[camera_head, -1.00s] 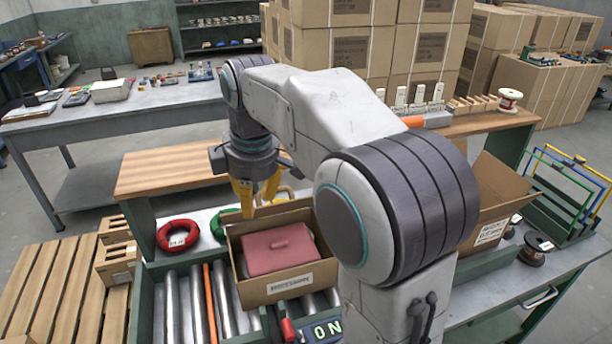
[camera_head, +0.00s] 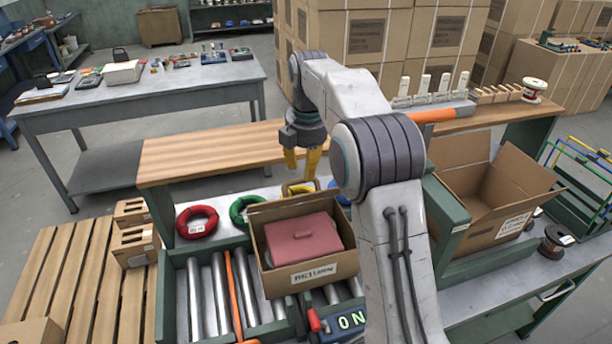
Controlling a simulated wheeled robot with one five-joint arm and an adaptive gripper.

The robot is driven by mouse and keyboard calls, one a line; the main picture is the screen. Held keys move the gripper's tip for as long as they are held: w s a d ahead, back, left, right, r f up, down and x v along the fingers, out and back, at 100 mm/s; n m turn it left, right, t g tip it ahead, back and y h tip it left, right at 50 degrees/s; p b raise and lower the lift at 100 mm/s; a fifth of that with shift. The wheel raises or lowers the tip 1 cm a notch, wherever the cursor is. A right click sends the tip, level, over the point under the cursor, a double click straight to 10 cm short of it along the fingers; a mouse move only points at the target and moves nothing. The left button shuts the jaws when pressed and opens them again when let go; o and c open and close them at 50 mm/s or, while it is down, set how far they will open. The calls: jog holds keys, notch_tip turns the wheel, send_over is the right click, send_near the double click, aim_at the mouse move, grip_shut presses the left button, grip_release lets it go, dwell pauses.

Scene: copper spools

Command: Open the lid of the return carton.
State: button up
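The return carton (camera_head: 283,283) is a brown box with a "RETURN" label on its front, standing at the rollers. A pinkish-red lid (camera_head: 325,250) with a small raised handle lies in its top, closed. My gripper (camera_head: 302,170) has two yellow fingers pointing down, spread apart with nothing visible between them. It is behind the carton's back edge, above the coil row, not touching the lid.
Red (camera_head: 197,222) and green (camera_head: 240,212) coils lie left of and behind the carton. A yellow coil (camera_head: 299,188) is close below my gripper. An open carton (camera_head: 480,213) stands at right, beyond my arm. Metal rollers (camera_head: 222,290) lie in front.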

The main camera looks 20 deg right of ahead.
jog(key=shift+w+f, duration=0.2)
jog(key=shift+f, duration=1.5)
jog(key=shift+o, duration=0.2)
grip_shut()
